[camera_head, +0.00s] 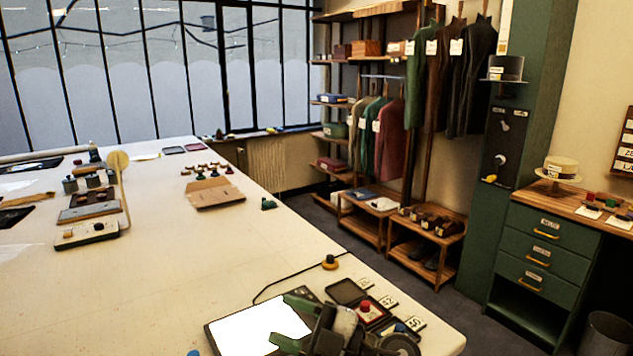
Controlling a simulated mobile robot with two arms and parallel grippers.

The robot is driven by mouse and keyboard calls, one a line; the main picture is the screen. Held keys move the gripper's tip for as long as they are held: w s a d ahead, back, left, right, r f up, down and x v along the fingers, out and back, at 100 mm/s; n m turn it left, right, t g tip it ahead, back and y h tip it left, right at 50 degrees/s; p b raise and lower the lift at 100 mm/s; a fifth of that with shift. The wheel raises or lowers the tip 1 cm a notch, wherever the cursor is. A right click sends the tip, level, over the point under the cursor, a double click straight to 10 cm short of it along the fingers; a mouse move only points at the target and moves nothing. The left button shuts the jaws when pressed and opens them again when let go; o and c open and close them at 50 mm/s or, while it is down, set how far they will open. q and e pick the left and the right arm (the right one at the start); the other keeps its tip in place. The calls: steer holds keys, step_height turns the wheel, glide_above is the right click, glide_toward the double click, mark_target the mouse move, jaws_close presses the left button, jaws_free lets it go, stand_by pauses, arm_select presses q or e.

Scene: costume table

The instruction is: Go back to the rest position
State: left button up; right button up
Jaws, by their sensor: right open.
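My right gripper (288,323) is at the bottom of the head view, near the front end of the long cream table (200,270). Its two green-tipped fingers are spread apart with nothing between them. They point left, over a dark-framed pad with a bright white surface (245,328); I cannot tell whether they touch it. The gripper body hides the right part of the pad. My left gripper does not show.
Beside my right gripper lie small dark boxes with a red item (366,306) and white tags (388,302). A yellow-black knob (330,262) sits near the table's right edge. A device with a round disc (118,161) stands at left. The table's middle is clear.

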steer(key=w+d+f+m+t+h, duration=0.1)
steer(key=d+f+m+t+h, duration=0.1)
steer(key=d+m+t+h, duration=1.1)
steer(key=s+d+f+m+g+h, duration=0.2)
steer(key=s+d+f+m+h, duration=0.3)
steer(key=d+f+m+h, duration=0.45)
steer(key=s+d+f+m+g+y, duration=0.1)
steer(key=s+f+g, duration=0.55)
steer(key=s, duration=0.45)
steer(key=s+d+f+g+y, duration=0.1)
steer(key=s+f+g, duration=0.5)
steer(key=s+f, duration=0.3)
step_height(320, 180, down, 26)
steer(key=s+g, duration=0.1)
steer(key=s, duration=0.2)
steer(key=s+d+f+g, duration=0.1)
steer(key=s+d+f, duration=0.2)
steer(key=s+f, duration=1.1)
steer(key=shift+s+f, duration=0.15)
steer(key=shift+s, duration=0.35)
